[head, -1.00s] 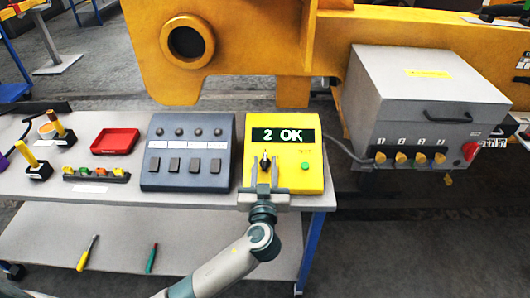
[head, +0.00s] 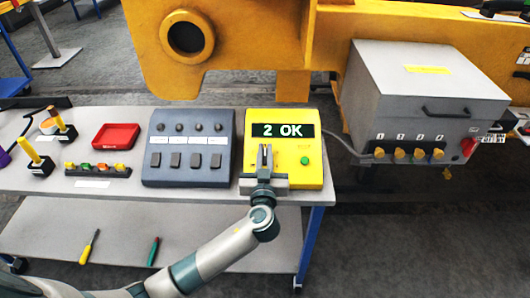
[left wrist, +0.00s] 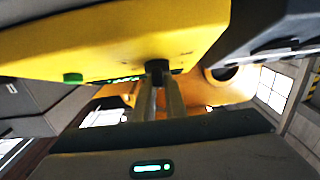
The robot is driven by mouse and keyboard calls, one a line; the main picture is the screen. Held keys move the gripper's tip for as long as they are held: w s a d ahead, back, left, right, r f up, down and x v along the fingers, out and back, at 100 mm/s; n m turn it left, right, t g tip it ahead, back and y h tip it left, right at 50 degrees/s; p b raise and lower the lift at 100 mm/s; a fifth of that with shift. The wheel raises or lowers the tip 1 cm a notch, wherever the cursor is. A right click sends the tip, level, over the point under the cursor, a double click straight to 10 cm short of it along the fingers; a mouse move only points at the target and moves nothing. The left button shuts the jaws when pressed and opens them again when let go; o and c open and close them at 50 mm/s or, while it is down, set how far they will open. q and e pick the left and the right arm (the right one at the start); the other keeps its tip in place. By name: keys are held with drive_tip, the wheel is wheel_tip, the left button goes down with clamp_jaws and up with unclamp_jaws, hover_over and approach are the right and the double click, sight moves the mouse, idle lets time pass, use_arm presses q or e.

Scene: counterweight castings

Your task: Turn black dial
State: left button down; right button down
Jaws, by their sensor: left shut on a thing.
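The yellow box (head: 312,176) stands at the right end of the bench. Its display (head: 283,130) reads "2 OK", and a green button (head: 305,160) is on its lower right. My left gripper (head: 264,152) reaches in from the front, over the box face. Its fingers are together on the black dial (left wrist: 157,66), which shows at the fingertips in the left wrist view. In the head view the fingers hide the dial, so I cannot tell which way it points. My right gripper is not in view.
A dark panel (head: 187,150) with knobs and switches stands just left of the yellow box. Farther left are a red tray (head: 116,136) and a strip of coloured pieces (head: 98,169). A grey cabinet (head: 425,95) stands to the right.

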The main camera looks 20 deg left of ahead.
use_arm(q)
drive_tip(key=shift+f+m+h+b, duration=0.1)
drive_tip(key=shift+m+h+b, duration=0.35)
drive_tip(key=shift+m+h, duration=0.05)
drive_tip(key=shift+m+h+b, duration=0.3)
drive_tip(key=shift+m+h, duration=0.4)
drive_tip(key=shift+r+m+h, duration=0.25)
drive_tip(key=shift+m+h, duration=0.75)
drive_tip(key=m+h+p, duration=0.2)
drive_tip(key=m+g+h+p, duration=0.1)
drive_tip(key=m+h+p, duration=0.1)
drive_tip(key=m+p, duration=0.1)
drive_tip(key=m+g+h+p, duration=0.1)
drive_tip(key=m+h+p, duration=0.2)
drive_tip(key=shift+d+r, duration=0.2)
drive_tip(key=shift+d, duration=0.05)
drive_tip(key=shift+d+f+m+g+h+p, duration=0.1)
drive_tip(key=shift+f+m+g+h+p, duration=0.05)
drive_tip(key=shift+m+g+h+p, duration=0.45)
drive_tip(key=shift+d+f+m+g+h+p, duration=0.1)
drive_tip(key=shift+m+g+h+p, duration=0.3)
drive_tip(key=shift+m+g+h, duration=0.25)
drive_tip(key=shift+f, duration=0.1)
drive_tip(key=c, duration=1.8)
unclamp_jaws()
